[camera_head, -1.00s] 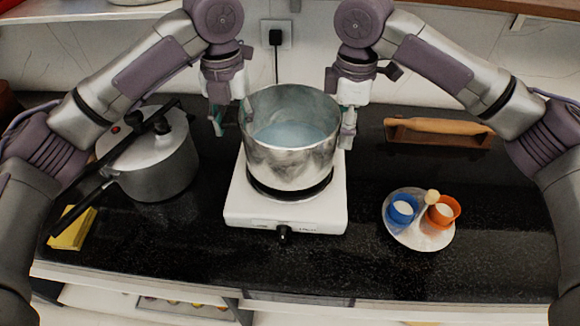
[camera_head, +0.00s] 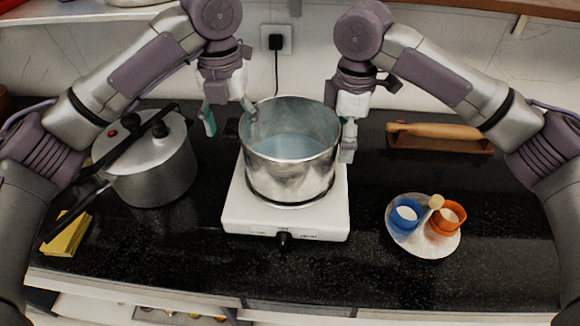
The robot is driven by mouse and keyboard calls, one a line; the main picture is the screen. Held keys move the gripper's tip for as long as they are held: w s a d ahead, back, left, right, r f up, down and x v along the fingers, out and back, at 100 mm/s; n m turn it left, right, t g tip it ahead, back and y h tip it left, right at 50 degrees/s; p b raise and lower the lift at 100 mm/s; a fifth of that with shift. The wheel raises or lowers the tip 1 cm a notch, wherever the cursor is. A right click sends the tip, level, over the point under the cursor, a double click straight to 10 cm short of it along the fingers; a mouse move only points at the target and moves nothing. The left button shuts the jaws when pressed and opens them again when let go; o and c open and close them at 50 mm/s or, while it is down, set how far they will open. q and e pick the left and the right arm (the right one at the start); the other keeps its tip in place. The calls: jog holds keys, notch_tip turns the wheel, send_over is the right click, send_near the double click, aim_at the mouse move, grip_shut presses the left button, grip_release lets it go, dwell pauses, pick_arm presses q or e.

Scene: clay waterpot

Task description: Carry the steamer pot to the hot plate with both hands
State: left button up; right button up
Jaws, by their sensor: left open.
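The steamer pot (camera_head: 290,172), a silver pot with pale bluish contents, stands upright on the white hot plate (camera_head: 285,222). It covers nearly all of the heating disc. My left gripper (camera_head: 229,117) is open at the pot's upper left, with its fingers spread and one fingertip close to the rim. I cannot tell whether that finger touches the pot. My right gripper (camera_head: 348,145) is at the pot's right side, by the rim. Its fingers show edge-on, so its grip is unclear. The pot's side handles are not clearly visible.
A lidded pressure cooker (camera_head: 150,168) stands to the left, with a yellow sponge (camera_head: 68,235) nearby. A white plate (camera_head: 424,246) with blue and orange cups is at the right. A wooden rack with a rolling pin (camera_head: 437,131) is behind. The front middle counter is clear.

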jog(key=shift+r, duration=0.15)
pick_arm(q)
notch_tip(320, 180, up, 10)
jog(key=shift+f, duration=0.2)
pick_arm(e)
notch_tip(320, 180, up, 12)
dwell(0.5)
